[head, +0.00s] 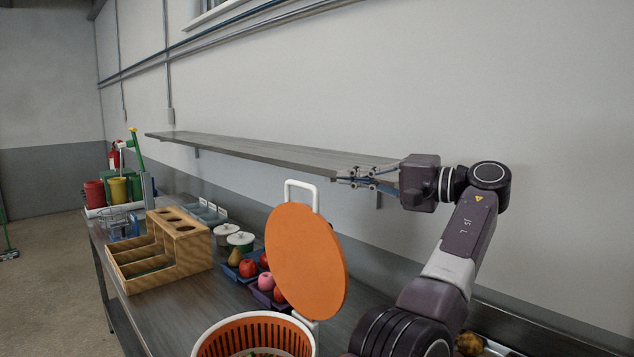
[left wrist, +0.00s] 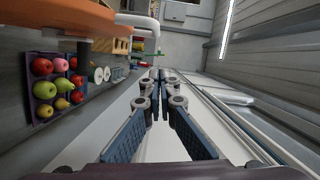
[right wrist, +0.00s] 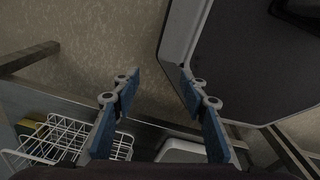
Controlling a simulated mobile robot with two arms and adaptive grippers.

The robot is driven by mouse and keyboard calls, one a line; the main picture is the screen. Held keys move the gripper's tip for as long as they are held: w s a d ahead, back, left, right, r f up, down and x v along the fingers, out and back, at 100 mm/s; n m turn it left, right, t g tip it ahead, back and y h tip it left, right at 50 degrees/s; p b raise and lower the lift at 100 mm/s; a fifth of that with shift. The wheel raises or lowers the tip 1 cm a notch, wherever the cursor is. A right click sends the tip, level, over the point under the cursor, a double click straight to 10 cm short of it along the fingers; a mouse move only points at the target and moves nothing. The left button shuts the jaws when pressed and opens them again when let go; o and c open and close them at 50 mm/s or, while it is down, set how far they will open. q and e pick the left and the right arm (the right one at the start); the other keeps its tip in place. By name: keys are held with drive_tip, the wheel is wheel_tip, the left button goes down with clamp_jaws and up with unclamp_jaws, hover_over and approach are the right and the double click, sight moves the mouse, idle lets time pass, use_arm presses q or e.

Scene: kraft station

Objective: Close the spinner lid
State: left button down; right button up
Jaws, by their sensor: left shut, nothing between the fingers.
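The spinner (head: 205,340) stands at the bottom of the head view, cut off by the frame edge, with an orange slotted basket inside a white rim. Its round orange lid (head: 306,262) stands raised, nearly upright, at the back of the bowl, with a white handle (head: 301,184) on top. The lid also shows in the left wrist view (left wrist: 50,16). My left gripper (head: 342,177) is shut and empty, above and to the right of the lid, apart from it; it also shows in its wrist view (left wrist: 160,75). My right gripper (right wrist: 158,77) is open and empty, away from the spinner.
A wooden organizer (head: 180,235), lidded pots (head: 240,241) and trays of fruit (head: 247,268) stand on the counter (head: 170,320) left of the lid. A wall shelf (head: 250,152) runs behind my left gripper. A white wire basket (right wrist: 68,140) is below my right gripper.

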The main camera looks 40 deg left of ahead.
use_arm(q)
drive_tip(key=s+a+f+p, duration=0.1)
drive_tip(key=s+a, duration=0.3)
drive_tip(key=a, duration=0.1)
drive_tip(key=shift+a, duration=0.25)
use_arm(e)
drive_tip(key=shift+w+a+r, duration=0.15)
drive_tip(key=shift+w+r, duration=0.6)
use_arm(q)
drive_tip(key=shift+f, duration=0.1)
